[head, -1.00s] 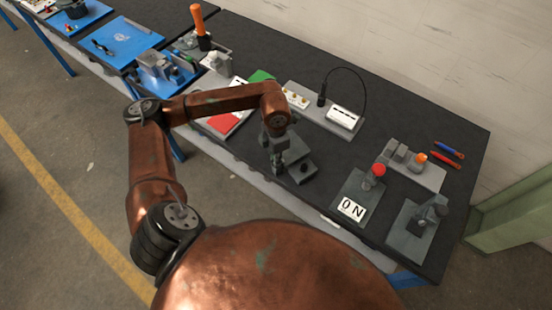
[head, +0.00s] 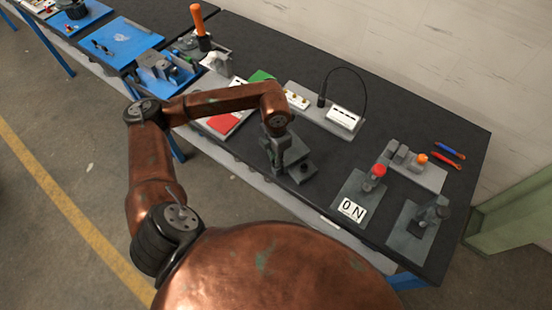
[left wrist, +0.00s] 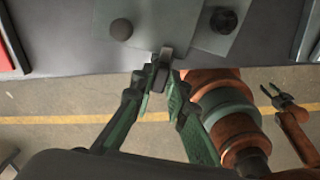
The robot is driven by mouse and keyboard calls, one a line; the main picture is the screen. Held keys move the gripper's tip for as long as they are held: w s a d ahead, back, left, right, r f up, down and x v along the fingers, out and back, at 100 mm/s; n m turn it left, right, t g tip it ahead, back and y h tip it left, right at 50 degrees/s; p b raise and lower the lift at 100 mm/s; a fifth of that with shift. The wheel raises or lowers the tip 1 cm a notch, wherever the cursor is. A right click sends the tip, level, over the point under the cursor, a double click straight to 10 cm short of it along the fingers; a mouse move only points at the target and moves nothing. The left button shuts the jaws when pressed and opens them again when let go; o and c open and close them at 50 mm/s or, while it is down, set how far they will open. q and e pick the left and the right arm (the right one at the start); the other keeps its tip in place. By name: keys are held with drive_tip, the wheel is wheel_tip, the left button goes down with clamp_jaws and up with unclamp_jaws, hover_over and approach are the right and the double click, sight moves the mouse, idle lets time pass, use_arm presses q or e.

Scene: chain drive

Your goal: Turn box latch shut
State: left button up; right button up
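The grey latch box (head: 302,170) stands near the front edge of the dark bench, partly hidden by my left gripper. In the left wrist view its flat grey plate (left wrist: 195,35) fills the top, with dark round knobs. A small grey latch lever (left wrist: 165,55) sticks out from the box's edge. My left gripper (left wrist: 160,78) has its green fingertips closed on both sides of this lever. In the head view the left gripper (head: 281,166) is low at the box. My right gripper (left wrist: 284,99) shows small at the right of the wrist view, its dark fingers apart and empty.
To the right are a plate with a red knob (head: 376,171), a grey lever fixture (head: 428,217) and a block with an orange knob (head: 422,159). Behind stands a white-labelled unit (head: 343,118) with a black cable. A red-and-white panel (head: 222,122) lies left of the box.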

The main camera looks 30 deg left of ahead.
use_arm(q)
drive_tip(key=o, duration=0.3)
drive_tip(key=shift+o, duration=0.2)
wheel_tip(320, 180, up, 12)
idle(0.4)
idle(0.4)
